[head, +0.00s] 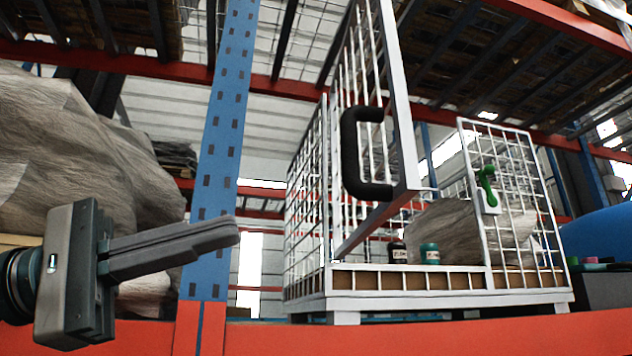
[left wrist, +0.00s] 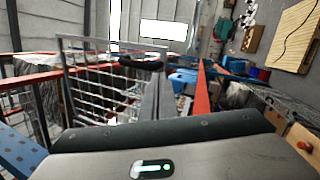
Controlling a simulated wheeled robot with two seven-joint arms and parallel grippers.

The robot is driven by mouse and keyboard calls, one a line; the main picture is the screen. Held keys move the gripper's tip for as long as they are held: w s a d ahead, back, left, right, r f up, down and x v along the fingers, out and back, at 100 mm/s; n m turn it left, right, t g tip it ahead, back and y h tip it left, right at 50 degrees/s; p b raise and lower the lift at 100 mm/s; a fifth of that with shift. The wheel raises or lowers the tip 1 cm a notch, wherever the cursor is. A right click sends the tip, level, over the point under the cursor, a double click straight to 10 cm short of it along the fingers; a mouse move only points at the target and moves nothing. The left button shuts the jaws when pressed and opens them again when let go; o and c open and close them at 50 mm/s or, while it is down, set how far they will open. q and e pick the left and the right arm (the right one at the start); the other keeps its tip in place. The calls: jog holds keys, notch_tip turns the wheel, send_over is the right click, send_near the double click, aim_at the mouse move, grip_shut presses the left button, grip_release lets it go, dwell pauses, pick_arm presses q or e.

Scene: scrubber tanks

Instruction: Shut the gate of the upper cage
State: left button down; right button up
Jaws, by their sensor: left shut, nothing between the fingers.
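The upper cage (head: 405,305) is a white wire-mesh cage on the shelf. Its gate (head: 399,95) stands open, swung out towards me from the left of the front opening. The gate's black handle (head: 365,155) is on its outer edge. A green latch (head: 487,188) is on the fixed front panel to the right. My left gripper (head: 236,232) is shut and empty, left of the cage and apart from the gate in the head view. In the left wrist view the gripper fingers (left wrist: 157,98) point towards the gate (left wrist: 100,88) and its black handle (left wrist: 140,63). My right gripper is not in view.
A blue upright (head: 217,150) stands between my gripper and the cage. A red beam (head: 480,335) runs below the cage. Wrapped loads (head: 75,150) sit at the left. Two small jars (head: 430,254) and a wrapped load are inside the cage.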

pick_arm(q)
jog(key=r+t, duration=0.1)
jog(key=s+a+r+t+y, duration=0.1)
jog(key=a+r+t+y, duration=0.1)
jog(key=t, duration=0.1)
jog(key=shift+s+r, duration=0.2)
jog(key=shift+s, duration=0.15)
jog(key=shift+d, duration=0.15)
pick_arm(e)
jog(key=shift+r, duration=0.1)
pick_arm(q)
jog(key=p, duration=0.3)
send_near(344, 181)
jog(key=p+x, duration=0.4)
jog(key=x, duration=0.1)
jog(key=shift+d+r, duration=0.15)
jog(key=shift+r, duration=0.05)
jog(key=shift+w+d, duration=0.25)
jog(key=shift+d, duration=0.25)
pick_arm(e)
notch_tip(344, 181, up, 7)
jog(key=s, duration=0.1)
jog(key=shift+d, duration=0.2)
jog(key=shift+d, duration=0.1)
